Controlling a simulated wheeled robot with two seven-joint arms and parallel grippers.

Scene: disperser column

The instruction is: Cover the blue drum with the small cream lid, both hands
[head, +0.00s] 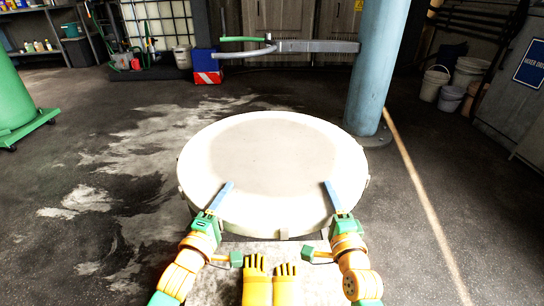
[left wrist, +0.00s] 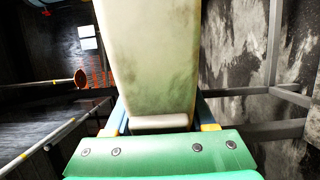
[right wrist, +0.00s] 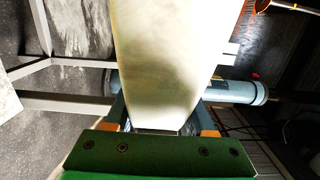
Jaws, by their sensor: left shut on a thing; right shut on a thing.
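The cream lid (head: 340,160) is a large round disc with a greyish centre, spread out in front of me in the head view. My left gripper (head: 222,196) is shut on its near rim at the left, with a blue finger lying over the top. My right gripper (head: 333,196) is shut on the near rim at the right in the same way. The lid's edge also fills the middle of the left wrist view (left wrist: 150,60) and the right wrist view (right wrist: 165,60), between the fingers. I cannot make out the blue drum; what lies beneath the lid is hidden.
A blue column (head: 378,70) stands just behind the lid at the right. A grey horizontal arm (head: 315,47) is beyond the lid. A green container (head: 15,100) stands at far left, and buckets (head: 435,83) at far right. The stained floor left of the lid is clear.

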